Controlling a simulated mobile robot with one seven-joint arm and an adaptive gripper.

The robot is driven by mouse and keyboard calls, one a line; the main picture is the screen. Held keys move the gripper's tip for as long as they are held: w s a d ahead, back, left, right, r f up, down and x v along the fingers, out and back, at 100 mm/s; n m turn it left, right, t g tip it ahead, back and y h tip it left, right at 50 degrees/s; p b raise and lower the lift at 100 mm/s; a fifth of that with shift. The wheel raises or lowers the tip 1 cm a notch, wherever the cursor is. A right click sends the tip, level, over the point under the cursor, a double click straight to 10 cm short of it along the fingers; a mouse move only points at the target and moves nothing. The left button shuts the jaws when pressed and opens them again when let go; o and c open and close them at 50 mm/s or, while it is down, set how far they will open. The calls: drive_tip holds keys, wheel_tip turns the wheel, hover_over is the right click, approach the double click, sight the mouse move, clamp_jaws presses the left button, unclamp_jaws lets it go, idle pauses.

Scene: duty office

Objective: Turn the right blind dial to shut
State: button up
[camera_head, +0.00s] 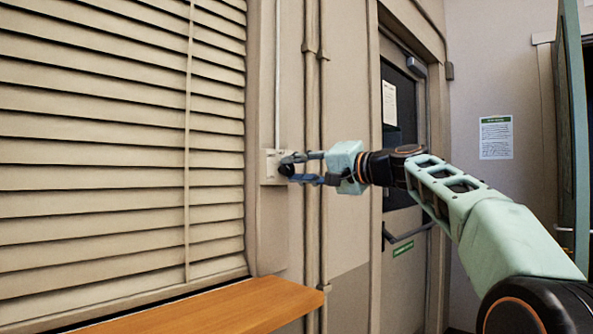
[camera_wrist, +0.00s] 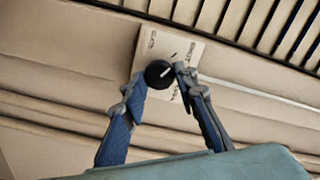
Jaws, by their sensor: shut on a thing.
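The blind dial is a round black knob (camera_wrist: 158,74) with a white pointer line, on a pale plate (camera_wrist: 188,52) with small dark markings. In the head view the knob (camera_head: 287,168) sits on its plate (camera_head: 270,178) on the wall just right of the blinds. My gripper (camera_head: 290,166) reaches it from the right. In the wrist view my gripper's two blue fingers (camera_wrist: 160,78) are shut on the knob, one on each side. The markings are too small to read, so I cannot tell the pointer's setting.
Slatted blinds (camera_head: 120,150) fill the left, their slats tilted with dark lines between some. A wooden ledge (camera_head: 215,308) juts out below. Vertical pipes (camera_head: 311,110) run down the wall behind my gripper. A door (camera_head: 405,240) stands farther back.

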drive_tip(key=o, duration=1.1)
drive_tip(key=shift+o, duration=0.2)
drive_tip(key=v, duration=1.2)
